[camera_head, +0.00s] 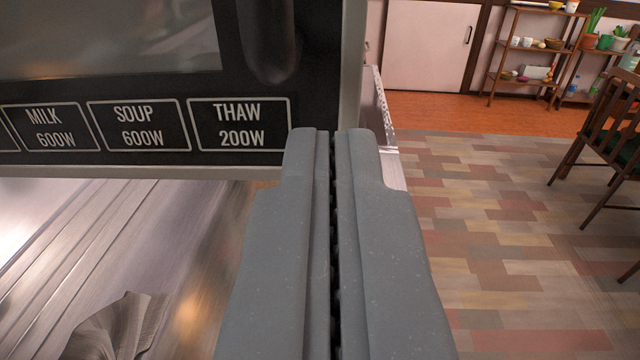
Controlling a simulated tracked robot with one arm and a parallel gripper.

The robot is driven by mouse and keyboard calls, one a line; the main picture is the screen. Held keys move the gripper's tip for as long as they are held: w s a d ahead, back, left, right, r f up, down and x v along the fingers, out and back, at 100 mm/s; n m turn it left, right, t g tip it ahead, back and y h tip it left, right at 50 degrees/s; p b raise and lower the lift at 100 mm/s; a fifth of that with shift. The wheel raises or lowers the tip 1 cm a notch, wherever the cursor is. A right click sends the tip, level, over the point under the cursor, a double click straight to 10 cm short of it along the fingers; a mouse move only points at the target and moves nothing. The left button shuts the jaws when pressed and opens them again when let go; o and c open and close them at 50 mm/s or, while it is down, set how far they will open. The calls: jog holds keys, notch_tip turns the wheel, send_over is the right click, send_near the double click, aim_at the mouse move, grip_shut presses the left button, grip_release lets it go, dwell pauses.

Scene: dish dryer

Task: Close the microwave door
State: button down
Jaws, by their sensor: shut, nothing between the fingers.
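The microwave door (150,150) fills the upper left. It is a black panel with a pale metal frame, a dark window (110,38) and buttons or labels reading MILK, SOUP and THAW along its bottom. A dark handle (268,40) runs up near its right edge. My gripper (336,135) is grey and shut, with nothing between its fingers. Its tips overlap the door's lower right corner in the picture; I cannot tell whether they touch it. The rest of the microwave is out of view.
A shiny metal counter (90,225) lies below the door, with a crumpled grey cloth-like thing (120,325) at the lower left. Tiled floor (500,250) at the right is open. A wooden chair (610,140), a shelf (530,50) and a pale cabinet door (428,45) stand farther back.

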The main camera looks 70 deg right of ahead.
aim_at(328, 84)
jog(key=shift+x, duration=2.6)
